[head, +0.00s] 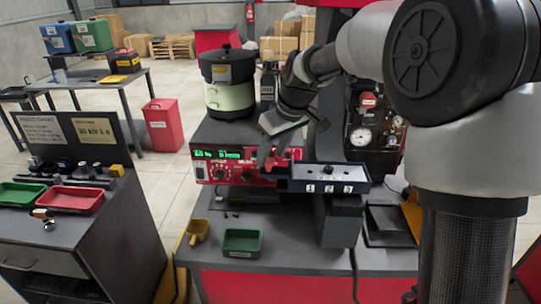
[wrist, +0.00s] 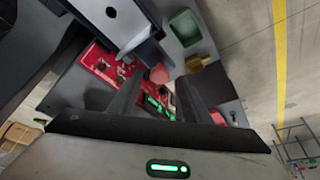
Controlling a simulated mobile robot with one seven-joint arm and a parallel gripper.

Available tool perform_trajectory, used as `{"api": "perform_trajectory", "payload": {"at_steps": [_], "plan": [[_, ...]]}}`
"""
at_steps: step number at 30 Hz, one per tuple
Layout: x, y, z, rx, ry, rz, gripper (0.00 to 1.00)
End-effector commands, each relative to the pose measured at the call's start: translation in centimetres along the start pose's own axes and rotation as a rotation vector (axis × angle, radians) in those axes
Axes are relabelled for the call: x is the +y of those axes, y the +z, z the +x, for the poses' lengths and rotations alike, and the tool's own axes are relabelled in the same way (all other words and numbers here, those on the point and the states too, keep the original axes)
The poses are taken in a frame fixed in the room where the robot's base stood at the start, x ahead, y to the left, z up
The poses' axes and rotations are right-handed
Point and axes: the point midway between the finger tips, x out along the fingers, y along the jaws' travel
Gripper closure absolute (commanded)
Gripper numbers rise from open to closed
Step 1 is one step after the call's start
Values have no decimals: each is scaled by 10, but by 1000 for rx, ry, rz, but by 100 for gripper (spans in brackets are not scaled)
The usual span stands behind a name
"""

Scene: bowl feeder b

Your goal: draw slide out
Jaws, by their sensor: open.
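A grey track block (head: 330,186) marked 1, 2, 3 stands in front of the bowl feeder; its pale top (wrist: 112,18) is at the upper left in the wrist view. A red knob-like end (wrist: 158,74), which looks like the slide's handle, shows at the track's near end. My gripper (wrist: 160,84) is open, with its two dark fingers on either side of the knob in that view. I cannot tell whether they touch it. In the head view my gripper (head: 272,150) hangs at the track's left end, in front of the red control box.
The red control box (head: 205,170) with a green display sits right behind my gripper. The bowl feeder (head: 230,95) stands above it. A green tray (head: 242,242) and a yellow scoop (head: 198,231) lie on the bench in front. Gauges (head: 362,136) stand at the right.

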Motion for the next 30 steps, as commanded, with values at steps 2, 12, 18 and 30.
{"api": "perform_trajectory", "payload": {"at_steps": [2,12,18,30], "plan": [[0,0,9,-1,-1,1,56],[0,0,16,1,0,0,56],[0,0,16,1,0,0,81],[-4,-4,17,1,-1,-1,100]]}}
